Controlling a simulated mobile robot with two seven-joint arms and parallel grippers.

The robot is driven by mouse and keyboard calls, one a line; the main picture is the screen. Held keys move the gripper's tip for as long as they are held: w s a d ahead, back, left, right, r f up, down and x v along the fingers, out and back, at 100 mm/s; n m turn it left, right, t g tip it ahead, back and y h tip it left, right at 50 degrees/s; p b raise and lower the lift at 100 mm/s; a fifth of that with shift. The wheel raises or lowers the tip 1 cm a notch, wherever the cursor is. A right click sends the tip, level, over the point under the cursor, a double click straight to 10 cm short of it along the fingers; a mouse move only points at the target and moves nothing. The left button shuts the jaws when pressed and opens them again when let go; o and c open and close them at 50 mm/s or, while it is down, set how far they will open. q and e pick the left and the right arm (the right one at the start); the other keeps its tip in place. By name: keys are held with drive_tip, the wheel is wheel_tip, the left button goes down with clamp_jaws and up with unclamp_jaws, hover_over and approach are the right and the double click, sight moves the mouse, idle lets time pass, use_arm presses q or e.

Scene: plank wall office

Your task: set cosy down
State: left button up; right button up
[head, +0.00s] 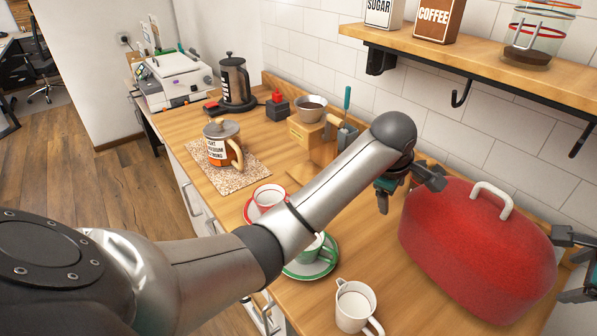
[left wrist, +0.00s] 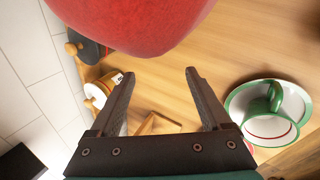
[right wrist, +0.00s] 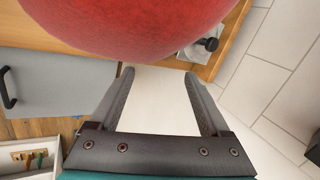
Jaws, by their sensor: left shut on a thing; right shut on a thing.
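The cosy (head: 478,245) is a large red dome with a white loop handle on top, at the right of the counter in the head view. My left gripper (head: 412,190) is at its left end, and my right gripper (head: 563,265) is at its right end, partly cut off by the frame. Both are shut on the cosy. Its red side also fills the top of the left wrist view (left wrist: 135,22) and the right wrist view (right wrist: 130,28). Whether its lower edge touches the counter cannot be told. My left arm crosses the middle of the head view.
The wooden counter (head: 375,245) holds a red cup (head: 268,197), a green cup on a saucer (head: 312,268) and a white mug (head: 354,305) near its front. A lidded pot (head: 222,146) stands on a speckled mat (head: 240,178). A shelf (head: 470,60) hangs above.

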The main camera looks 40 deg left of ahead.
use_arm(q)
drive_tip(key=shift+d+f, duration=0.1)
drive_tip(key=shift+d, duration=0.45)
use_arm(e)
drive_tip(key=shift+s+a+f, duration=0.1)
drive_tip(key=shift+a+f, duration=0.25)
drive_tip(key=shift+a, duration=0.2)
use_arm(q)
wheel_tip(320, 180, down, 4)
drive_tip(key=b, duration=0.4)
drive_tip(key=shift+f+b, duration=0.1)
drive_tip(key=shift+b, duration=0.2)
use_arm(e)
wheel_tip(320, 180, down, 4)
drive_tip(key=shift+d+f, duration=0.1)
use_arm(q)
drive_tip(key=shift+a, duration=0.15)
use_arm(e)
drive_tip(key=shift+d, duration=0.1)
use_arm(q)
drive_tip(key=shift+o, duration=0.4)
drive_tip(key=shift+a, duration=0.5)
drive_tip(key=o, duration=0.3)
drive_tip(key=shift+a, duration=0.45)
use_arm(e)
drive_tip(key=shift+d, duration=0.9)
